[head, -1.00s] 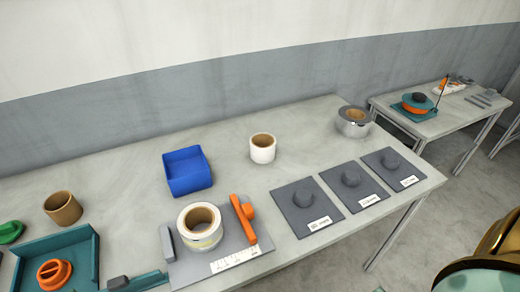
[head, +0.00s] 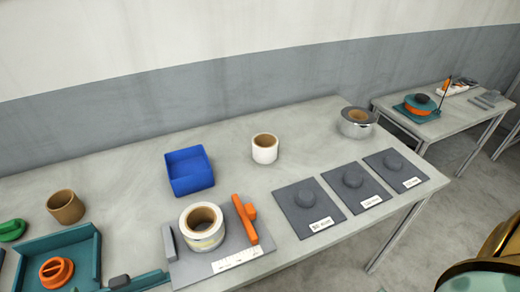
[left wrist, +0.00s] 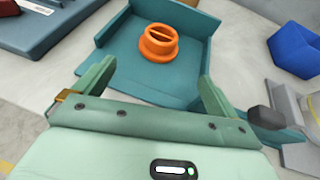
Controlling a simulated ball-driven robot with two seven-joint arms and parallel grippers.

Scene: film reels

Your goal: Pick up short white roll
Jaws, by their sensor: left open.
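A short white roll (head: 265,149) with a tan core stands upright on the long table, right of the blue bin. A wider pale roll (head: 202,238) with a tan core stands on a grey plate with a scale strip, nearer the front. My left gripper (left wrist: 156,74) is open in the left wrist view, its green fingers apart and empty. It is over the teal tray (left wrist: 125,68) that holds an orange knob-like piece (left wrist: 158,42).
A blue bin (head: 190,184) stands left of the white roll. A brown roll (head: 66,207) is at the left and a silver roll (head: 357,122) at the back right. Three grey plates with round knobs (head: 352,176) lie to the right. Bare tabletop surrounds the white roll.

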